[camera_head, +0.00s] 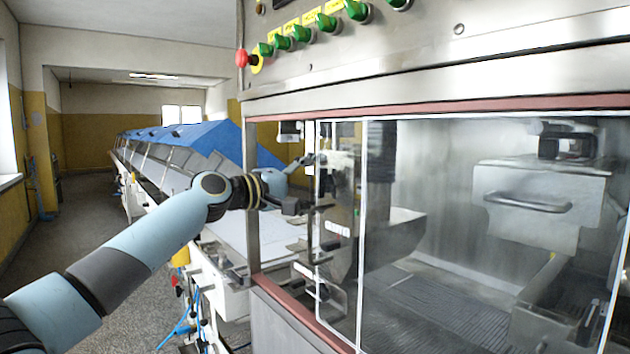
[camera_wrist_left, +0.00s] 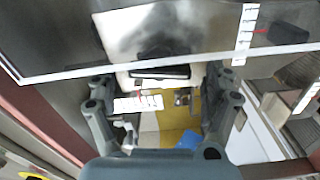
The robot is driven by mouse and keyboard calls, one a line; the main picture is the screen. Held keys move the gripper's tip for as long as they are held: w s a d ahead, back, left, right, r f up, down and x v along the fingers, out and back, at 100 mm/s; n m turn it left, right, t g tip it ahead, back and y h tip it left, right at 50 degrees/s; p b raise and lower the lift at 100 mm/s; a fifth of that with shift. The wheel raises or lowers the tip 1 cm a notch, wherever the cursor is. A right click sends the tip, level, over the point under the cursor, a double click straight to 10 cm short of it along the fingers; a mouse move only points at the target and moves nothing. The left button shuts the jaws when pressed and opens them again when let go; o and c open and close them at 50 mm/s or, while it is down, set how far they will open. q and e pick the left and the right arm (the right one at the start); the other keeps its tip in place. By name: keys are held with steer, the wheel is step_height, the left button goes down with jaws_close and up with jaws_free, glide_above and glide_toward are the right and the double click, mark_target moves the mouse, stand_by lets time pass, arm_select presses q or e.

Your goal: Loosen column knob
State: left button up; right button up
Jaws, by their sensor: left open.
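My left gripper (camera_head: 298,206) reaches in from the left and stands at the left edge of the enrober's clear panel (camera_head: 340,230). In the left wrist view its two fingers are spread wide, and the gripper (camera_wrist_left: 167,82) has nothing held between them. A dark upright column (camera_head: 381,165) shows behind the clear panel, to the right of the gripper. I cannot make out the column knob for certain. Reflections in the panel and the gripper itself blur that area. My right gripper is not in view.
The steel frame post (camera_head: 251,200) stands close beside my left wrist. A red emergency button (camera_head: 242,58) and several green knobs (camera_head: 328,22) sit on the panel above. A long conveyor with blue covers (camera_head: 200,140) runs away behind. The aisle floor (camera_head: 75,230) is clear.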

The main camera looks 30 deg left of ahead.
arm_select(q)
steer(key=shift+w+d, duration=0.1)
steer(key=shift+w, duration=0.05)
steer(key=shift+c, duration=0.3)
steer(key=c, duration=1.1)
steer(key=shift+n+p, duration=0.65)
steer(key=shift+n, duration=0.55)
steer(key=o, duration=1)
steer(key=shift+o, duration=0.8)
